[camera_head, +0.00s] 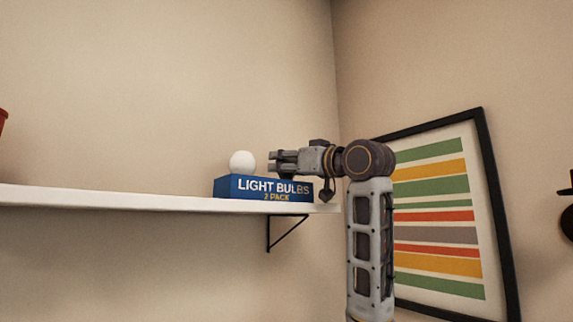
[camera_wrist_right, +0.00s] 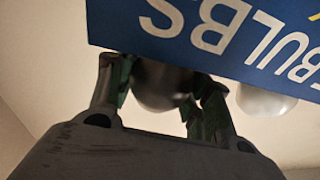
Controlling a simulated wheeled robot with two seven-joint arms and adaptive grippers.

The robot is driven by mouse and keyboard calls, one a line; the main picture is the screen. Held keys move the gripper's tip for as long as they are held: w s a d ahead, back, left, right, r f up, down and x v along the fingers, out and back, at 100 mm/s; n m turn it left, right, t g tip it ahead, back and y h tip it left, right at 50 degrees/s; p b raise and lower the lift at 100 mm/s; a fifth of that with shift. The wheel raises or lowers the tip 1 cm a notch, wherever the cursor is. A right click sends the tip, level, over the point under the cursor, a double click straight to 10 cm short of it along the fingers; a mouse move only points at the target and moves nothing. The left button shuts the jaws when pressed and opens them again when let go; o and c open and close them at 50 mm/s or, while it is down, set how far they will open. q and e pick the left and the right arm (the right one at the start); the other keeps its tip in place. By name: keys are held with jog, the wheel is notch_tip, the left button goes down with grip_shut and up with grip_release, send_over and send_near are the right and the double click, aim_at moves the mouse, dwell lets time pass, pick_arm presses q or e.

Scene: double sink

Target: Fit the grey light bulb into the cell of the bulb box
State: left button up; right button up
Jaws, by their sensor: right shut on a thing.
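The bulb box (camera_head: 250,189), blue with "LIGHT BULBS 2 PACK" on its front, sits on a white shelf. It fills the top of the right wrist view (camera_wrist_right: 225,35), with its lettering upside down. My right gripper (camera_head: 276,162) is level just above the right part of the box in the head view. Its fingers (camera_wrist_right: 165,100) are shut on the grey light bulb (camera_wrist_right: 160,90), which is partly hidden by the box front. I cannot make this bulb out in the head view, nor tell whether it is in a cell. My left gripper is out of view.
A white bulb (camera_head: 242,162) stands at the left of the box, close to my right fingertips; it also shows in the wrist view (camera_wrist_right: 264,104). The shelf (camera_head: 120,200) is clear left of the box. A striped framed picture (camera_head: 440,220) hangs behind my right arm.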

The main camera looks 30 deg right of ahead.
jog(key=shift+f+b, duration=0.55)
jog(key=shift+f, duration=0.2)
jog(key=o, duration=0.9)
jog(key=shift+s, duration=0.1)
jog(key=v, duration=1.1)
jog(key=shift+s+f, duration=0.1)
jog(key=shift+s, duration=0.3)
dwell(1.2)
